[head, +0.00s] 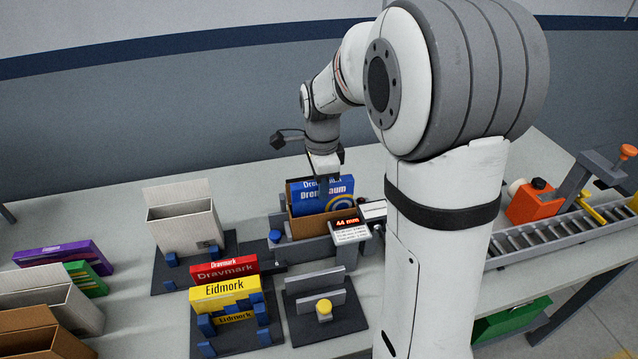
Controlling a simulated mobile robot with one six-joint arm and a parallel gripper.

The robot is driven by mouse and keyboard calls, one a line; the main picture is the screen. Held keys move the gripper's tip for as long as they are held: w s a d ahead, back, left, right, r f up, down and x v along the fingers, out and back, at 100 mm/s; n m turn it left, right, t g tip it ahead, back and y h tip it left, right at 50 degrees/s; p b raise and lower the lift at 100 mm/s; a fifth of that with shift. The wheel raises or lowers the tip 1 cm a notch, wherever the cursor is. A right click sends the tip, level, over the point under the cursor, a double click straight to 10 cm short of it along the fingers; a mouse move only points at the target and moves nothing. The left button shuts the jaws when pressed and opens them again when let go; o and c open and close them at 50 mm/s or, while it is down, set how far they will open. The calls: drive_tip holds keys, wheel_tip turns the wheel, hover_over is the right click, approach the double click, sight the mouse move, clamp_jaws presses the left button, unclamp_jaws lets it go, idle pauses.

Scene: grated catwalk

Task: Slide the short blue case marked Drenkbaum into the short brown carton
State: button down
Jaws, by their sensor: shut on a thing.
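The blue case marked Drenkbaum (312,200) stands upright with its lower part inside the brown carton (311,229) at the middle of the table. Its upper part and lettering show above the carton's front wall. My gripper (328,184) reaches down from above and is shut on the case's top edge. The gripper and its fingers partly cover the lettering. How deep the case sits is hidden by the carton wall.
A white carton (186,228), red Dravmark case (224,270) and yellow Eidmork case (226,294) stand to the left. Another brown carton (40,338) is at lower left. A roller conveyor (550,236) is at right.

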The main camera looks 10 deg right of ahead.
drive_tip(key=shift+f+b, duration=1.1)
drive_tip(key=shift+f, duration=0.55)
drive_tip(key=c, duration=1.2)
unclamp_jaws()
drive_tip(key=shift+o, duration=0.2)
drive_tip(key=shift+r, duration=0.1)
drive_tip(key=shift+r, duration=0.1)
